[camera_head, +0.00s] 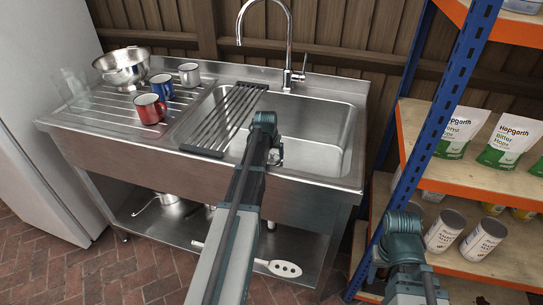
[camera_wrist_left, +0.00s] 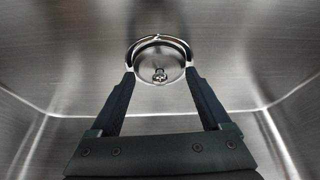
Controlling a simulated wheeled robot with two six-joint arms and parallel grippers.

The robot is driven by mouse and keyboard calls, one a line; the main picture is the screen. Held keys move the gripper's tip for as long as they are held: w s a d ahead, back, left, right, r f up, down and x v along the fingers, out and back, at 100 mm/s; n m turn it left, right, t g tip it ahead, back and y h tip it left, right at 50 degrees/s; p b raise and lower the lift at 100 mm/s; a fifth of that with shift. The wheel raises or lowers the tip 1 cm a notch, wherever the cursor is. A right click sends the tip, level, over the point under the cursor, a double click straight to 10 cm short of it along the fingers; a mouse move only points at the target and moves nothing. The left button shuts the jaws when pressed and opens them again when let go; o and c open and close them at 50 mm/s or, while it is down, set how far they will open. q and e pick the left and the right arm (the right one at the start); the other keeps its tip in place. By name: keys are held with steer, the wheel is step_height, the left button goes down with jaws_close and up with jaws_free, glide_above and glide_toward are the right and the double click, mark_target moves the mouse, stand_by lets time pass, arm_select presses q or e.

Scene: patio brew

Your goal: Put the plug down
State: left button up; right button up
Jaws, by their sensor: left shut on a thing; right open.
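My left gripper (camera_head: 277,160) reaches down into the sink basin (camera_head: 318,130). In the left wrist view its two dark fingers (camera_wrist_left: 159,70) are shut on opposite sides of a round, shiny metal plug (camera_wrist_left: 158,42). A small fitting shows in the middle of this ring. The basin floor lies behind it; I cannot tell whether the plug touches the floor. In the head view the arm and fingers largely hide the plug. My right gripper (camera_head: 378,270) is by the shelf at lower right, away from the sink, with no thing seen in it; its fingertips are hard to make out.
A black-slatted rack (camera_head: 226,118) lies across the basin's left part. The tap (camera_head: 288,50) stands behind the basin. Mugs (camera_head: 150,108) and a colander (camera_head: 124,70) stand on the drainboard. The shelf's blue post (camera_head: 440,120) rises near my right arm.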

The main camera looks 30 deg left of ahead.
arm_select(q)
steer(key=shift+f, duration=0.1)
steer(key=o, duration=1.2)
steer(key=shift+c, duration=0.2)
steer(key=shift+r, duration=0.2)
steer(key=p+v, duration=1.1)
steer(key=v, duration=0.1)
